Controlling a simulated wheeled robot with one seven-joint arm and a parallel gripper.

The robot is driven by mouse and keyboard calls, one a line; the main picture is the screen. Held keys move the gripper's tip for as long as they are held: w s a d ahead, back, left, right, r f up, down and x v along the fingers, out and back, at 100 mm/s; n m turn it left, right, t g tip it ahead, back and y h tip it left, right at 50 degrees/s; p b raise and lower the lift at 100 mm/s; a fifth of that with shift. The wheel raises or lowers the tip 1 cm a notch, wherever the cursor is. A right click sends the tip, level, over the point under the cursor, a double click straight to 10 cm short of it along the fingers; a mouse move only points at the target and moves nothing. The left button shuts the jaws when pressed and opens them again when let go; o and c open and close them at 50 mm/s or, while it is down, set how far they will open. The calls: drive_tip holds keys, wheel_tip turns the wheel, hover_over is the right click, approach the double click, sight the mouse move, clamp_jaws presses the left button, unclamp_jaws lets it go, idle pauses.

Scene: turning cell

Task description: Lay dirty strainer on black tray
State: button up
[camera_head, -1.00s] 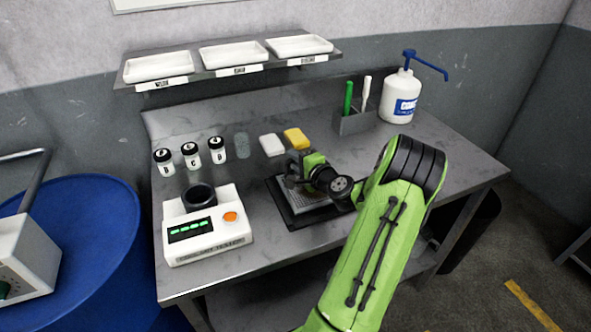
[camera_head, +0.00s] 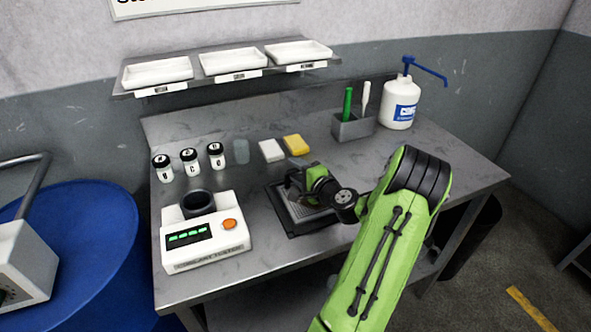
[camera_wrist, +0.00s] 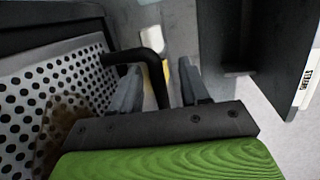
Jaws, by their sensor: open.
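The dirty strainer (camera_head: 305,213) is a grey perforated metal plate lying on the black tray (camera_head: 291,232) at the front middle of the bench. In the wrist view the strainer (camera_wrist: 25,95) fills the left side, with a brown stain near its lower part. Its bent black handle (camera_wrist: 151,62) reaches across between my fingers. My gripper (camera_wrist: 160,82) is open, with the fingers apart on either side of the handle. In the head view my gripper (camera_head: 300,182) is just above the tray and partly hides the strainer.
Left of the tray stands a white tester (camera_head: 205,243) with a dark cup. Behind are several small bottles (camera_head: 190,161), a white block (camera_head: 271,151) and a yellow sponge (camera_head: 296,145). A grey holder (camera_head: 352,128) and pump bottle (camera_head: 398,112) stand back right. The bench's right side is clear.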

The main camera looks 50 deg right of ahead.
drive_tip(key=v, duration=1)
drive_tip(key=shift+s+a, duration=0.15)
drive_tip(key=shift+s, duration=0.2)
